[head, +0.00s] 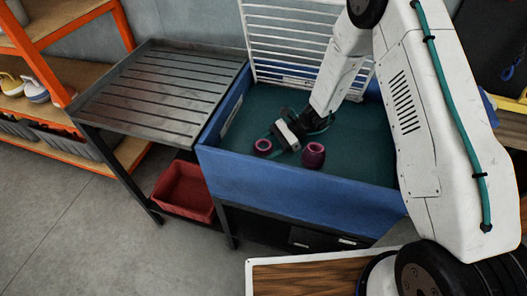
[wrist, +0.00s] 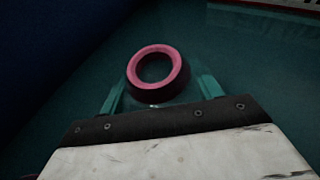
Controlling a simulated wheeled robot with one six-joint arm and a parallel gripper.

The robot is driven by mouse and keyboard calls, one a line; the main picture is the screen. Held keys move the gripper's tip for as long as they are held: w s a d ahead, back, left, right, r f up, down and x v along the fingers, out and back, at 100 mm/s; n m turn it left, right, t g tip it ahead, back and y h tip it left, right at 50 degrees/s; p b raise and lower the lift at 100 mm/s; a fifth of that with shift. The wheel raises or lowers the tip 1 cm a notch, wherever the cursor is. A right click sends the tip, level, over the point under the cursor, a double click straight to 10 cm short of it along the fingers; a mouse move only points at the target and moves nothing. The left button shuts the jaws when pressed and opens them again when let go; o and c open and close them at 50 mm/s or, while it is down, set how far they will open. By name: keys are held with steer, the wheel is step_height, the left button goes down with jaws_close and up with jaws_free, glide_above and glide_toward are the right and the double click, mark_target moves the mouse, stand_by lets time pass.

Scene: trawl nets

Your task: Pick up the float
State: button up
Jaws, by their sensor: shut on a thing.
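A maroon float (head: 262,150) with a pink rim is at the left inside of the blue bin; in the wrist view it shows as a pink ring (wrist: 180,67) with a dark hollow centre. My gripper (head: 270,142) reaches down into the bin, its teal fingers on either side of the float. In the wrist view the gripper (wrist: 160,84) is shut on the float's near part. I cannot tell whether the float is touching the bin floor. A second maroon, pot-shaped piece (head: 314,156) stands apart, to the right of the gripper.
The blue bin (head: 290,180) has a green floor, high walls and a white wire rack (head: 290,45) behind. A slatted dark metal table (head: 160,90) adjoins it on the left, with a red tray (head: 184,190) below. Orange shelving (head: 60,30) is farther left.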

step_height(320, 180, up, 10)
stand_by(0.5)
stand_by(0.8)
